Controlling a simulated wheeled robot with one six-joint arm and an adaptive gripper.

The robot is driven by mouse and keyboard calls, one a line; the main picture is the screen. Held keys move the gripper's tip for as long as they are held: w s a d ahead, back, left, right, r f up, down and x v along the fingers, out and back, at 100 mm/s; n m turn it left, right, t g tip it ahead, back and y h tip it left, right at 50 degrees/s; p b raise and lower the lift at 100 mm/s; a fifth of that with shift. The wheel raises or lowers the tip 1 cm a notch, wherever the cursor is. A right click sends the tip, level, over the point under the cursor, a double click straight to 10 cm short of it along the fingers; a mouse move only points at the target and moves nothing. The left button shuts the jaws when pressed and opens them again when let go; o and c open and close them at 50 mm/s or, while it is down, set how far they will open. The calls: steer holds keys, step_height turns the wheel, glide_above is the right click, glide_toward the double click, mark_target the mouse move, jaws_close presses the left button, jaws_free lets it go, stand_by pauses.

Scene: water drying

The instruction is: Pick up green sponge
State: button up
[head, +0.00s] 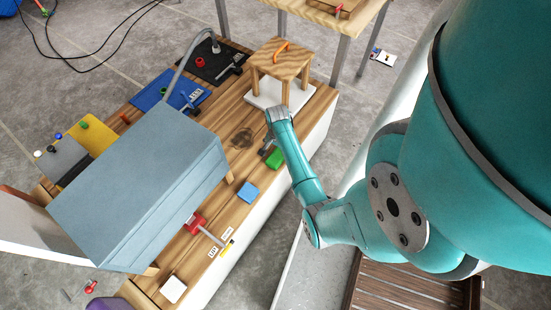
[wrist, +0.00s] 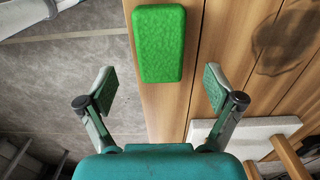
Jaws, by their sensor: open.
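The green sponge (wrist: 159,45) lies flat on the wooden tabletop near its edge, ahead of my gripper in the wrist view. It also shows in the head view (head: 276,160), beside the end of my arm. My gripper (wrist: 160,90) is open and empty, with its two fingers apart on either side of the sponge's near end in the picture. In the head view my gripper (head: 268,143) is partly hidden by my arm. I cannot tell its exact height above the table.
A dark wet patch (head: 242,138) marks the wood nearby. A small wooden stool (head: 280,62) stands on a white slab (head: 265,98) behind the sponge. A blue sponge (head: 248,191) lies toward the front. A large grey-blue box (head: 140,190) fills the left side.

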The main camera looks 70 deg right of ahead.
mark_target(277, 156)
steer(key=shift+a+f, duration=0.1)
steer(key=shift+f, duration=2.65)
steer(key=c, duration=1)
